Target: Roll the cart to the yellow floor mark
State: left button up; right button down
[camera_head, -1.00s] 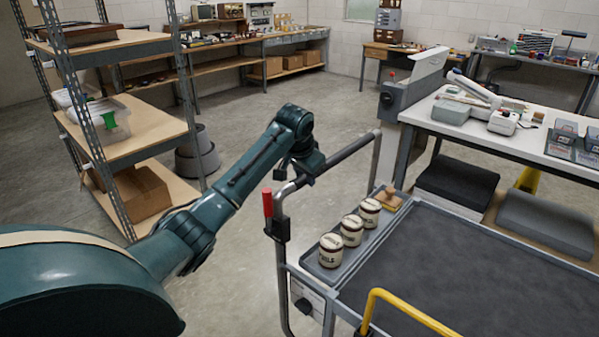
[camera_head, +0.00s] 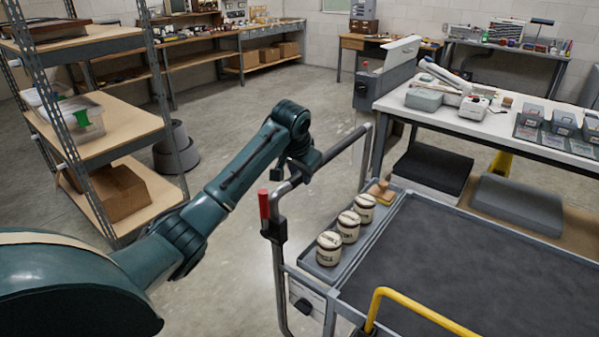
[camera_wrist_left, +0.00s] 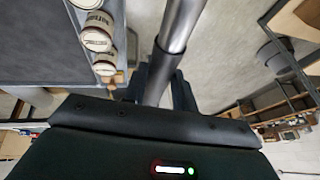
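The cart has a grey deck (camera_head: 450,270) with a dark mat and fills the lower right of the head view. Its dark push handle (camera_head: 340,150) rises at the cart's left end and has a red-tipped lever (camera_head: 264,204). My left gripper (camera_head: 302,168) is at the handle bar. In the left wrist view the bar (camera_wrist_left: 180,25) passes between the fingers of the gripper (camera_wrist_left: 163,88), which look closed around it. My right gripper is out of view.
Several labelled jars, including one jar (camera_head: 329,248), and a wooden-handled brush (camera_head: 380,191) stand in the cart's end tray. A yellow rail (camera_head: 420,309) shows in front. A shelf rack (camera_head: 110,135) stands left, a white workbench (camera_head: 470,122) right. Open floor (camera_head: 290,105) lies between.

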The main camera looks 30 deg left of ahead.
pick_arm(q)
jog(key=o, duration=0.4)
jog(key=shift+a, duration=0.1)
jog(key=shift+o, duration=0.2)
jog(key=v, duration=1.3)
